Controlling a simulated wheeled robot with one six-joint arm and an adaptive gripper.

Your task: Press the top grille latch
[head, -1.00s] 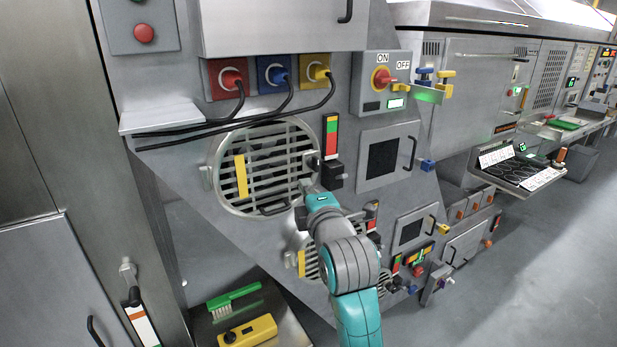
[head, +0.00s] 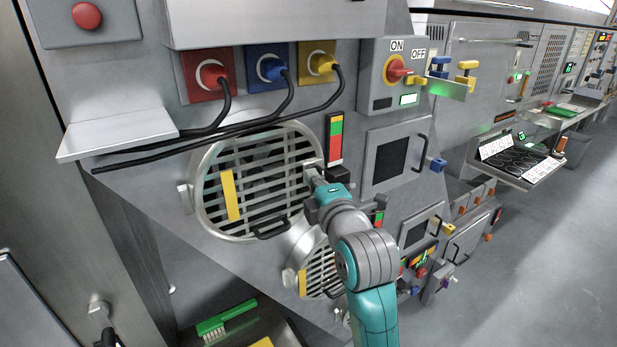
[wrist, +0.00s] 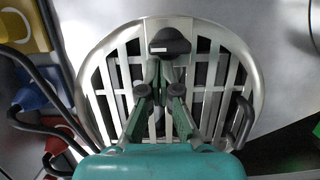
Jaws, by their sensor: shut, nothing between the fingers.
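The top grille (head: 222,150) is a round metal vent with slats in the grey panel, left of centre in the head view. A yellow strip (head: 230,195) is on its left side and a dark handle (head: 272,231) on its lower edge. The grille also fills the middle of the wrist view (wrist: 98,60). Its latch, a small dark block (wrist: 170,42), shows there at the rim.
Cables from the red, blue and yellow plugs (head: 322,68) run above the grille. A smaller lower grille (head: 320,272) is below. A ledge (head: 115,132) juts out at left.

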